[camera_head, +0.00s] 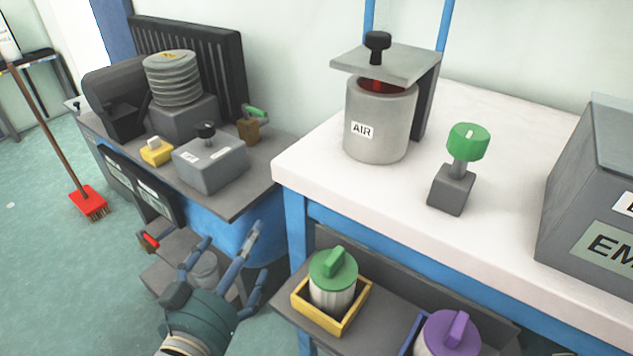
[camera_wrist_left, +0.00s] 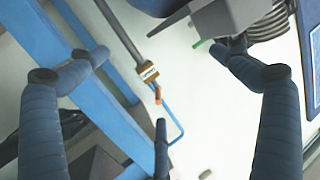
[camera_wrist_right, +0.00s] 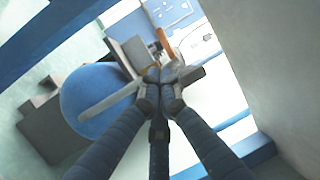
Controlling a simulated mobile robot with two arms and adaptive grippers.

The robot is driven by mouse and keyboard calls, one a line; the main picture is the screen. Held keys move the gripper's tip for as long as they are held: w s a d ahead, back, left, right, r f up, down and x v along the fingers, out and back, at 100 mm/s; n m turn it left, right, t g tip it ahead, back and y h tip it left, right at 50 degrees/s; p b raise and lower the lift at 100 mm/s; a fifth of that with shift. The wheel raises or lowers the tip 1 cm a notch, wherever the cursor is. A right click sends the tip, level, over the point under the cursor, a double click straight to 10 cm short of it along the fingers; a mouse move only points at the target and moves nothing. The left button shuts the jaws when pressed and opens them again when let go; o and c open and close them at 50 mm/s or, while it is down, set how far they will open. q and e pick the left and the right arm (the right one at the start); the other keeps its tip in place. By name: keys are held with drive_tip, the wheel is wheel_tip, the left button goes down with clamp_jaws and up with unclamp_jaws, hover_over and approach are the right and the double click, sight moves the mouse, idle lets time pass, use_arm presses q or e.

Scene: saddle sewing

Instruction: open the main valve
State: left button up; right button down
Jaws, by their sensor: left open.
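My left gripper (camera_head: 232,247) is open and empty, fingers spread, low at the left of the white table in the head view. In the left wrist view my left gripper (camera_wrist_left: 158,75) frames a grey pipe with a brass valve fitting (camera_wrist_left: 148,73) and a small orange-red handle (camera_wrist_left: 158,95), apart from the fingers. A red handle (camera_head: 150,240) shows left of the gripper in the head view; I cannot tell whether it is the same valve. A green-handled brass valve (camera_head: 249,131) stands by the bench. My right gripper (camera_wrist_right: 160,88) shows only in its wrist view, fingertips together.
A grey AIR canister (camera_head: 379,125) and a green-knobbed lever (camera_head: 467,145) stand on the white table (camera_head: 510,235). Below are a green-lidded jar (camera_head: 333,285) and a purple-lidded jar (camera_head: 450,335). A blue tank (camera_head: 228,235) is beside my left gripper. The floor at left is clear around a broom (camera_head: 88,203).

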use_arm(q)
wheel_tip(320, 180, up, 7)
drive_tip(key=t+h, duration=0.1)
drive_tip(key=t, duration=0.2)
drive_tip(key=shift+d+f+b, duration=0.2)
drive_tip(key=shift+d+b, duration=0.25)
use_arm(e)
drive_tip(key=x, duration=1.3)
drive_tip(key=shift+a+r, duration=0.25)
drive_tip(key=shift+a, duration=0.1)
use_arm(q)
drive_tip(key=shift+w+f, duration=0.1)
wheel_tip(320, 180, down, 12)
drive_tip(key=s+a+g+y+p, duration=0.2)
drive_tip(key=g, duration=0.4)
drive_tip(key=shift+s+f, duration=0.15)
drive_tip(key=shift+f, duration=0.05)
use_arm(e)
drive_tip(key=a+m+t, duration=0.1)
drive_tip(key=t, duration=0.1)
drive_tip(key=a+m+t+h, duration=0.1)
drive_tip(key=shift+s+t+h, duration=0.1)
drive_tip(key=shift+t+h, duration=0.2)
drive_tip(key=shift+t, duration=0.1)
use_arm(q)
drive_tip(key=shift+a, duration=0.1)
